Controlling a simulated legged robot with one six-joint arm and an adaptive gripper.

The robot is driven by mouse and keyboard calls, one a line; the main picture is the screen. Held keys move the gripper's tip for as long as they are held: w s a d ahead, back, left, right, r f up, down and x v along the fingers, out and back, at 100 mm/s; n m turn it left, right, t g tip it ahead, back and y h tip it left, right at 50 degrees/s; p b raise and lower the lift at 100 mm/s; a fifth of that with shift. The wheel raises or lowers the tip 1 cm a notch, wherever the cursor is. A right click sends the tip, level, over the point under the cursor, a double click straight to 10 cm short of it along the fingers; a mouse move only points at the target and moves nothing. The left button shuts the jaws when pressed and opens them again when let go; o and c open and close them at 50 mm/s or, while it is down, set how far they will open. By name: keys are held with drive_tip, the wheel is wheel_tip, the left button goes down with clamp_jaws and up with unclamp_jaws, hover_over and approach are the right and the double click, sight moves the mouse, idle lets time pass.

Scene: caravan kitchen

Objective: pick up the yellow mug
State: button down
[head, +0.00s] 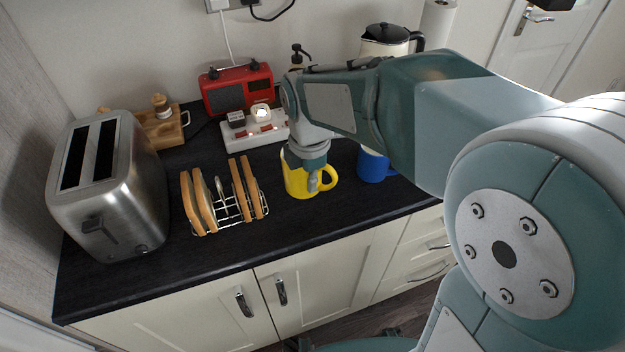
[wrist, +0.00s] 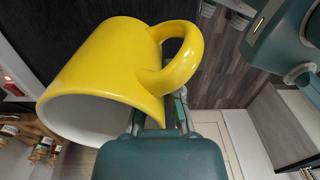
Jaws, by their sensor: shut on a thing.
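The yellow mug (head: 297,184) is at the front middle of the dark worktop in the head view, its handle pointing right. My gripper (head: 312,182) is at the mug from above, on the side nearer the handle, and partly covers it. In the wrist view the yellow mug (wrist: 105,65) fills the upper left, with its white inside showing and its handle to the upper right. In that view my gripper (wrist: 165,118) is shut on the mug's wall below the handle. The fingertips are largely hidden. Whether the mug's base touches the worktop is hard to tell.
A blue mug (head: 372,167) stands close on the right. A toast rack (head: 232,208) with toast stands on the left, beside a steel toaster (head: 108,190). A white power strip (head: 256,137) and red radio (head: 237,90) are behind. The worktop (head: 250,262) is clear in front.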

drive_tip(key=s+a+r, duration=0.3)
drive_tip(key=s+r, duration=0.3)
drive_tip(key=s, duration=0.4)
drive_tip(key=shift+s+a+r, duration=0.15)
drive_tip(key=shift+s+a, duration=0.05)
drive_tip(key=shift+a, duration=0.1)
idle(1.3)
